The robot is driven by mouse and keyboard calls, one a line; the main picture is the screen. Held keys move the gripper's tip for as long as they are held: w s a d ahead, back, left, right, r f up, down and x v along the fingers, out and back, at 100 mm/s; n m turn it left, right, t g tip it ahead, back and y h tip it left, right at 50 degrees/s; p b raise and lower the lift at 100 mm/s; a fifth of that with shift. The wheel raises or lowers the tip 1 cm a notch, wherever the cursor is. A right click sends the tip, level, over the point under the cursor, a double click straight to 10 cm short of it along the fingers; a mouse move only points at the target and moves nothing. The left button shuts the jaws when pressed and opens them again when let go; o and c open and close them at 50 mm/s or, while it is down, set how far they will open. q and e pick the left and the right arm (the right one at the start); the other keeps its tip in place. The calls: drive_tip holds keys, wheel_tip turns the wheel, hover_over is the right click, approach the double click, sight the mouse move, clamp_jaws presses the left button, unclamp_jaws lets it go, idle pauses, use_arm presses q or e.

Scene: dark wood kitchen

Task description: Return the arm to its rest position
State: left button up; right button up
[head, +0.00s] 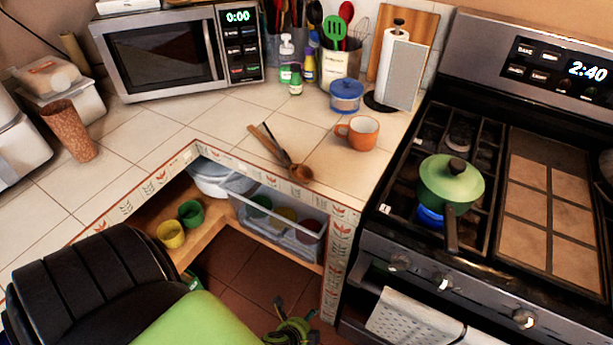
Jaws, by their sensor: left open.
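My left gripper (291,326) is low in the head view, at the bottom edge, with green and dark parts. It is open, and I see nothing between its fingers. It hangs over the brown floor, in front of the open shelf under the counter and clear of the countertop. The bottom edge cuts off part of it. My right gripper is not in view.
A tiled counter (225,130) corner stands ahead, with an orange mug (362,133) and wooden utensils (285,160). A shelf below holds cups (171,234) and a clear bin (300,245). A stove (395,225) with a green pot (449,184) stands right.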

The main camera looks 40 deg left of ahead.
use_arm(q)
drive_tip(key=shift+s, duration=0.1)
idle(0.4)
drive_tip(key=s+f+n+g, duration=0.2)
drive_tip(key=s+f+n, duration=0.1)
drive_tip(key=s+n, duration=0.2)
drive_tip(key=s+f+n+g, duration=0.2)
drive_tip(key=s+f+n, duration=0.1)
drive_tip(key=s, duration=0.7)
drive_tip(key=s+f+n+g+h, duration=0.1)
drive_tip(key=s+f+n+g, duration=0.1)
drive_tip(key=s+f+n, duration=0.2)
drive_tip(key=s+n, duration=0.2)
drive_tip(key=s, duration=0.1)
drive_tip(key=shift+s+n, duration=0.3)
drive_tip(key=shift+s, duration=0.1)
drive_tip(key=shift+d, duration=0.1)
